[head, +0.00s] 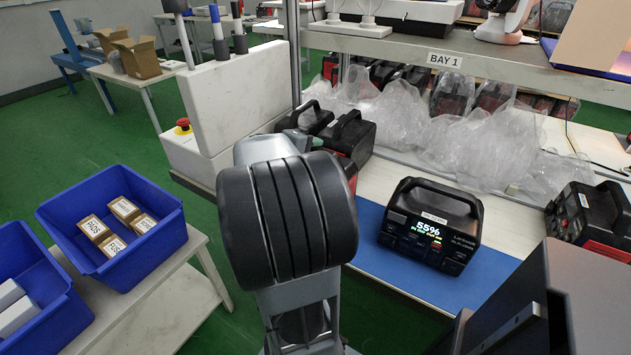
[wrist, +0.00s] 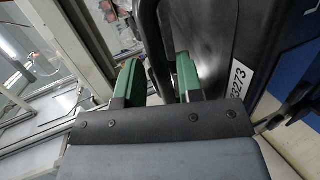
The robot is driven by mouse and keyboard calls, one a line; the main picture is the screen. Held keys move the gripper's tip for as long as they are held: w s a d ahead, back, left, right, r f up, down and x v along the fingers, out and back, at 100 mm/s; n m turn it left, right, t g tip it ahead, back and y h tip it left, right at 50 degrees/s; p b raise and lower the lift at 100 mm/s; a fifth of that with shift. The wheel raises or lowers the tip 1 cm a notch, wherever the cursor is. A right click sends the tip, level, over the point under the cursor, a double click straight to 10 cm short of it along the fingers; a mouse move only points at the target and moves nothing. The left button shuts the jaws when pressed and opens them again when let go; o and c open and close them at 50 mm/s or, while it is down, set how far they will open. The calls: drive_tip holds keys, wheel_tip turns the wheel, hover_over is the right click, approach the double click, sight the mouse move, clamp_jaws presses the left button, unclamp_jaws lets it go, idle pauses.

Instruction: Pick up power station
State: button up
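A black power station (head: 430,228) with a lit screen reading 55% stands on the blue mat (head: 378,262) in the head view. Two dark power stations (head: 352,137) with red parts stand behind my arm to its right. My gripper (wrist: 157,75) shows two green fingers, apart, in the wrist view. A black power station (wrist: 222,50) with a white label ending in 23273 fills the right of that view. Its dark handle appears between and beyond the fingers; contact cannot be told. In the head view, my arm hides most of the gripper; a green part (head: 303,138) shows beside the dark stations.
Another black and red station (head: 590,215) stands at the right. Clear plastic wrap (head: 395,110) and more stations fill the shelf under the BAY 1 label (head: 445,61). A white cabinet (head: 230,100) is close left of my arm. Blue bins (head: 150,245) stand at the lower left.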

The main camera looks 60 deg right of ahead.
drive_tip(key=shift+s+d+f, duration=0.1)
drive_tip(key=shift+d+f, duration=0.1)
drive_tip(key=shift+d, duration=0.3)
drive_tip(key=shift+c, duration=0.3)
clamp_jaws()
idle(0.7)
